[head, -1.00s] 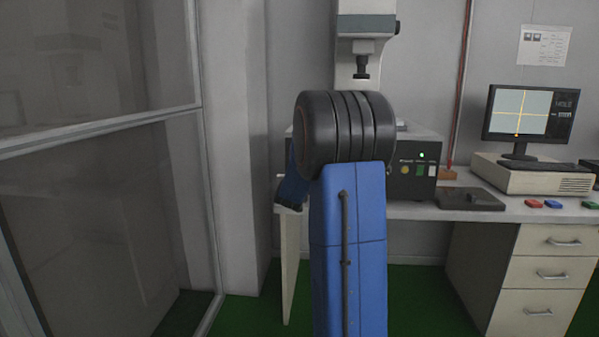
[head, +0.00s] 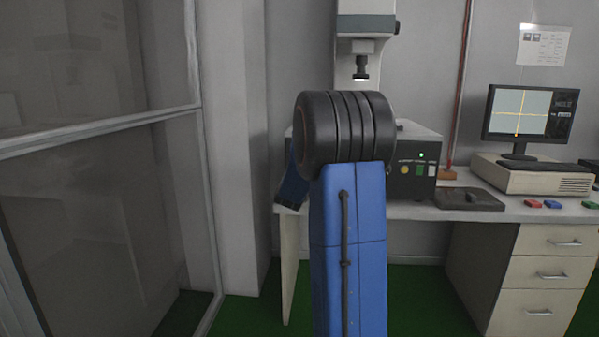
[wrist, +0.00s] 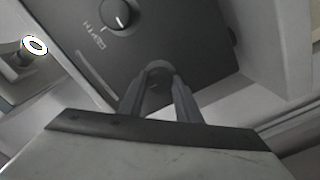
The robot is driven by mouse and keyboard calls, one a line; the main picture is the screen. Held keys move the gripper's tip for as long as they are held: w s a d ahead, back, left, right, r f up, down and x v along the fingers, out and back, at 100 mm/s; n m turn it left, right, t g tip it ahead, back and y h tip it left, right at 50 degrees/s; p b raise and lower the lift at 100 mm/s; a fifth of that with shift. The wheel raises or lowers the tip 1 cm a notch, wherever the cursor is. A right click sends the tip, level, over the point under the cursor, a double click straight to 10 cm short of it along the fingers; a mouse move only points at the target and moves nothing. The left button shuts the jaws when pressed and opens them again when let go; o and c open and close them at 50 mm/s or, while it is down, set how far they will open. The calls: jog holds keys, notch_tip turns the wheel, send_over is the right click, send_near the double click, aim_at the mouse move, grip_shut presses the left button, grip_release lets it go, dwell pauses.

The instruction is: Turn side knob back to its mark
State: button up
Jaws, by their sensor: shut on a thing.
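In the wrist view my gripper (wrist: 160,88) is shut on a small dark round knob (wrist: 157,70) on the side of a dark panel (wrist: 190,35). The fingers lie on either side of it, and its mark cannot be made out. A second black knob (wrist: 115,14) with a white pointer sits higher on the same panel, with a short white line and lettering beside it. In the head view the tester's dark control box (head: 418,165) stands on the bench, partly behind my arm. My gripper and the held knob are hidden there.
A monitor (head: 530,115) on a beige unit (head: 540,177) stands at right. A dark flat pad (head: 470,199) lies on the bench. A glass partition (head: 95,100) is at left.

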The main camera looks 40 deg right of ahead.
jog(key=shift+n, duration=0.6)
jog(key=o, duration=1.1)
jog(key=shift+c, duration=0.2)
jog(key=v, duration=1.7)
jog(key=shift+a, duration=0.25)
